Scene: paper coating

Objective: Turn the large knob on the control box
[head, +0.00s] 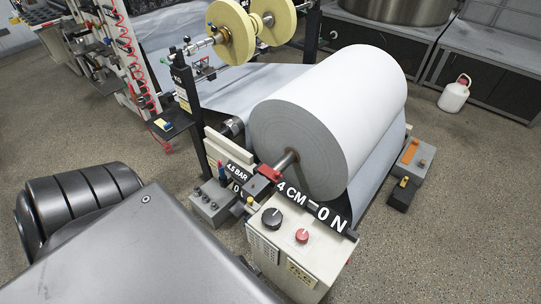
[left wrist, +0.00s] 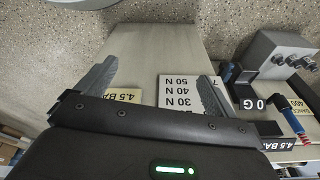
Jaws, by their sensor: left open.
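The control box (head: 315,258) is a pale box below the big paper roll in the head view. The large black knob (head: 271,217) sits on its sloped top, left of a smaller red knob (head: 302,236). In the left wrist view, my left gripper (left wrist: 152,85) is open with nothing between its fingers. Its fingers are spread over a pale surface with a white label (left wrist: 187,92) reading 50 N, 40 N, 30 N. The large knob does not show in that view. My left gripper's fingers do not show in the head view, and my right gripper is in neither view.
The paper roll (head: 335,105) stands just behind the box. A grey block with small levers (head: 210,203) is left of the box and also shows in the left wrist view (left wrist: 278,62). A white jug (head: 454,95) stands far right.

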